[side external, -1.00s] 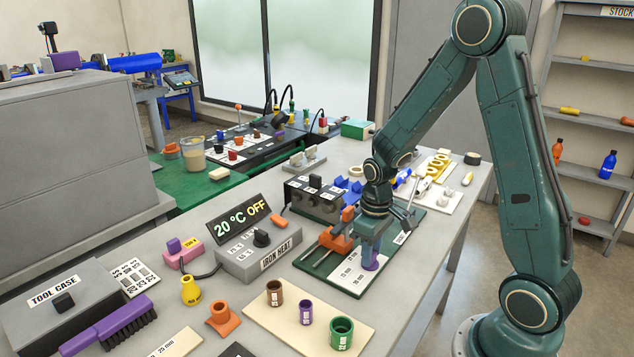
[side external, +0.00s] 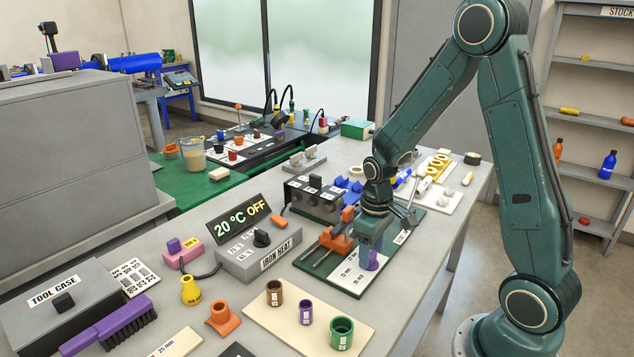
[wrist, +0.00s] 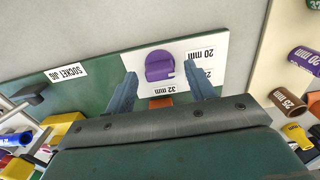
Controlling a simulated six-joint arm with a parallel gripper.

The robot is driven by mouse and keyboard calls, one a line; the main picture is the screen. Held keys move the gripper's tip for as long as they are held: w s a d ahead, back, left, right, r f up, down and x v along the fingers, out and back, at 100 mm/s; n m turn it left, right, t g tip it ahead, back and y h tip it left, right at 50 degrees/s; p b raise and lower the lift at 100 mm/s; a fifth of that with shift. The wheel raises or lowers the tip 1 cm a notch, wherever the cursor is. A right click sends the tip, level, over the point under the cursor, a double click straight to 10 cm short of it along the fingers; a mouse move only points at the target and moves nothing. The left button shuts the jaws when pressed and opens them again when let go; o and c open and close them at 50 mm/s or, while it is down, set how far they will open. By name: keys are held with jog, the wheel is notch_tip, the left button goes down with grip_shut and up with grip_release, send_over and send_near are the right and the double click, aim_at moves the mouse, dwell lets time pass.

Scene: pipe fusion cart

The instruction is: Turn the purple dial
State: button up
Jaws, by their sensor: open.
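The purple dial (wrist: 160,66) is a round knob with a raised grip bar. It sits on a white plate (wrist: 215,45) with printed labels, among them 20 mm and 32 mm. In the side view the dial (side external: 374,261) shows partly behind my gripper's fingers. My gripper (wrist: 160,74) is open, with one blue-grey finger to each side of the dial and a visible gap on both sides. In the side view my gripper (side external: 369,250) points down over the plate. Whether the fingertips are level with the dial is hard to tell.
The green board (wrist: 100,88) labelled SOCKET JIG carries the plate and an orange clamp (side external: 337,240). Brown, purple and green sockets (side external: 342,333) stand on a cream board nearby. A grey iron heat box (side external: 258,255) is to the left. A dark box (side external: 316,200) stands behind.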

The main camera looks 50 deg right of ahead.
aim_at(371, 254)
notch_tip(371, 254, up, 14)
jog(key=shift+f, duration=0.2)
dwell(0.5)
jog(key=shift+a, duration=0.1)
jog(key=s+a+r+t, duration=0.2)
jog(key=s+a+r, duration=0.2)
jog(key=s+a, duration=0.1)
jog(key=s+a+r+t, duration=0.3)
jog(key=s+a+r, duration=0.1)
jog(key=s, duration=0.4)
jog(key=shift+s+a+r+t, duration=0.2)
jog(key=shift+a+t, duration=0.1)
jog(key=shift+a, duration=0.35)
